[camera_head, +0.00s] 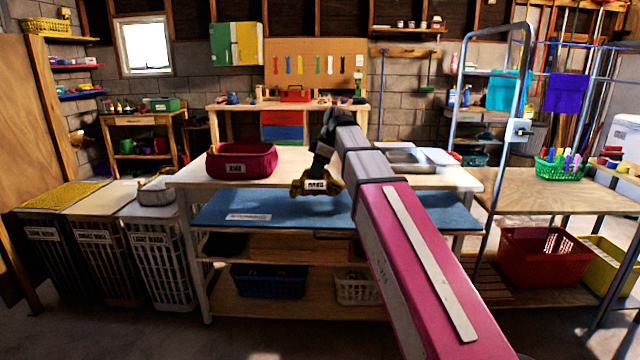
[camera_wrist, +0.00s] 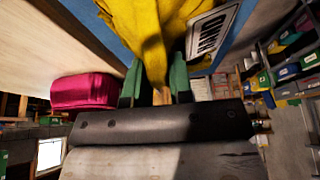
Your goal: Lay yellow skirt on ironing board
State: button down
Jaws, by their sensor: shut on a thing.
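The yellow skirt (camera_head: 298,188) is bunched and hangs from my gripper (camera_head: 319,172), just above the blue ironing board (camera_head: 400,212) in the head view. A small white label sits at the cloth. In the wrist view the yellow skirt (camera_wrist: 152,40) is pinched between the green fingers of my gripper (camera_wrist: 156,84). The blue ironing board (camera_wrist: 85,12) shows behind it there. I cannot tell whether the lower edge of the skirt touches the board. My arm hides part of the board's right side.
A maroon bin (camera_head: 242,162) stands on the white table behind the board, at left. A white label (camera_head: 248,217) lies on the board's left part. Tall hampers (camera_head: 160,262) stand at left. A red basket (camera_head: 545,256) sits low at right. The board looks otherwise clear.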

aim_at(323, 177)
jog(key=shift+w+d+f, duration=0.1)
jog(key=shift+d+f, duration=0.3)
jog(key=shift+d, duration=0.15)
jog(key=shift+f, duration=1.95)
jog(key=shift+f, duration=0.15)
jog(key=c, duration=1)
grip_release()
jog(key=v, duration=1.2)
